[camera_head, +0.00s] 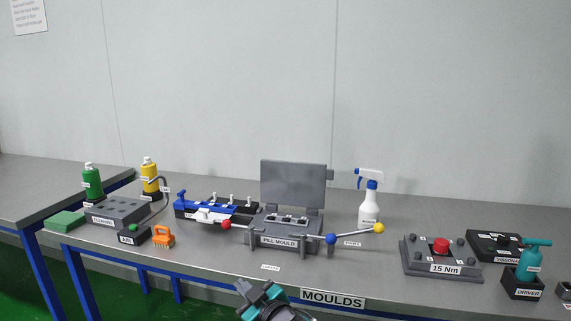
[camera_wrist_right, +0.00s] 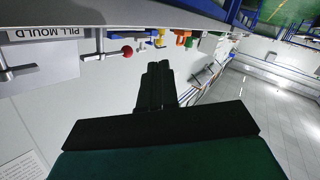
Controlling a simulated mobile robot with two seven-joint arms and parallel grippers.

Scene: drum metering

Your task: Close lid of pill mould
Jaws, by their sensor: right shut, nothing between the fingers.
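The grey pill mould (camera_head: 279,239) stands on the table with its flat lid (camera_head: 293,184) raised upright at the back. A red-knobbed handle (camera_head: 227,225) is at its left, and blue (camera_head: 331,239) and yellow (camera_head: 379,228) knobs are at its right. My right gripper (camera_head: 256,289) is in front of the table edge, below and apart from the mould. In the right wrist view my gripper (camera_wrist_right: 158,70) is shut and empty, and the red knob (camera_wrist_right: 127,51) shows to its left. My left gripper is not in view.
A blue clamp fixture (camera_head: 208,208) is left of the mould, and a white spray bottle (camera_head: 369,206) stands behind right. The 15 Nm block (camera_head: 441,262) is farther right. An orange tool (camera_head: 162,238) lies at left.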

